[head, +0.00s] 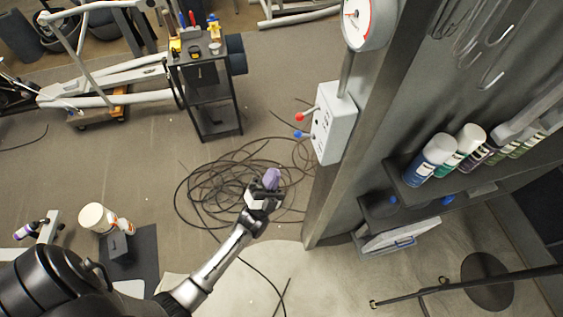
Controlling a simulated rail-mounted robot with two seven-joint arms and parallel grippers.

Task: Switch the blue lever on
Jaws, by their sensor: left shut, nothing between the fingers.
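A white control box (335,127) is mounted on the side of a grey post. Two levers stick out from its left face. The upper one ends in a red knob (299,117). The blue lever (298,134) is just below it, its blue knob pointing left. My left gripper (272,178) is below and to the left of the box, apart from both levers. Its purple-tipped fingers are closed with nothing seen between them. My right gripper does not show in the head view.
A round gauge (370,22) sits above the box. Spray cans (430,159) stand on a shelf at right. Coiled black cables (215,190) lie on the floor behind my gripper. A dark tool cart (208,85) stands farther back. The space between gripper and levers looks clear.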

